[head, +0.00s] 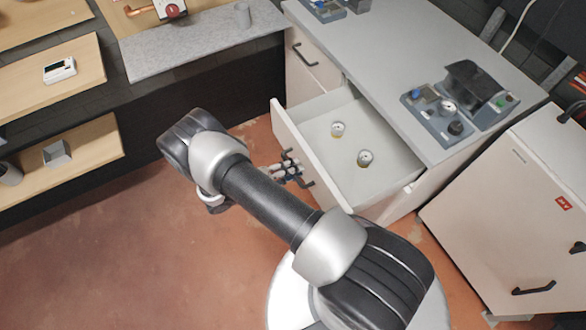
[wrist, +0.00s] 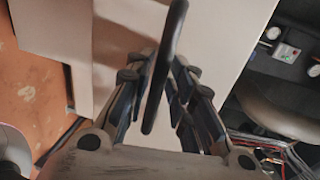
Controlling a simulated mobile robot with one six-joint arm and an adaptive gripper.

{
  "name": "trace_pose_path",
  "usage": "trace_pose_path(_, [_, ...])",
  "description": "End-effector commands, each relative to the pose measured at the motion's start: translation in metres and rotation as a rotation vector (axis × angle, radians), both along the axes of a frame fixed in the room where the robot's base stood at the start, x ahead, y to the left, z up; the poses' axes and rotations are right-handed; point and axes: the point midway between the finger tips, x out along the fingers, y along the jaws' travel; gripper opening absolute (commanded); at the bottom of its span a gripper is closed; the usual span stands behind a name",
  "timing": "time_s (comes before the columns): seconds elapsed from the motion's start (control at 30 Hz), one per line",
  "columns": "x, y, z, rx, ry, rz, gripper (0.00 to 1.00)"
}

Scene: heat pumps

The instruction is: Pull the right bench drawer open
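The right bench drawer (head: 295,143) is pulled well out of the white bench in the head view, its inside showing. Its dark bar handle (head: 306,182) is on the drawer front. My gripper (head: 290,170) is at this handle, partly hidden by the drawer front and my arm. In the wrist view the handle (wrist: 174,30) runs between the two fingers of my gripper (wrist: 166,75), which are drawn in close on either side of it. The pale drawer front (wrist: 215,30) lies behind the fingers.
Two small round gauges (head: 365,158) (head: 338,129) lie in the drawer. The left drawer (head: 308,68) is shut. A grey device (head: 440,115) stands on the bench top. A white cabinet (head: 510,190) is at the right. The red floor (head: 120,250) at the left is clear.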

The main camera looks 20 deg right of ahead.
Motion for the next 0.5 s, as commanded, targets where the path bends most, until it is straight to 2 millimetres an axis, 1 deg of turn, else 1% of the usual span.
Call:
trace_pose_path(0.03, [-0.0005, -0.0002, -0.0004, 0.0, 0.001, -0.001, 0.27])
trace_pose_path(0.1, [-0.0007, -0.0002, -0.0007, 0.001, 0.001, -0.001, 0.3])
trace_pose_path(0.37, [-0.0011, 0.0, -0.0013, 0.001, 0.002, -0.001, 0.3])
trace_pose_path(0.5, [-0.0009, 0.0091, 0.0004, 0.002, 0.002, 0.002, 0.3])
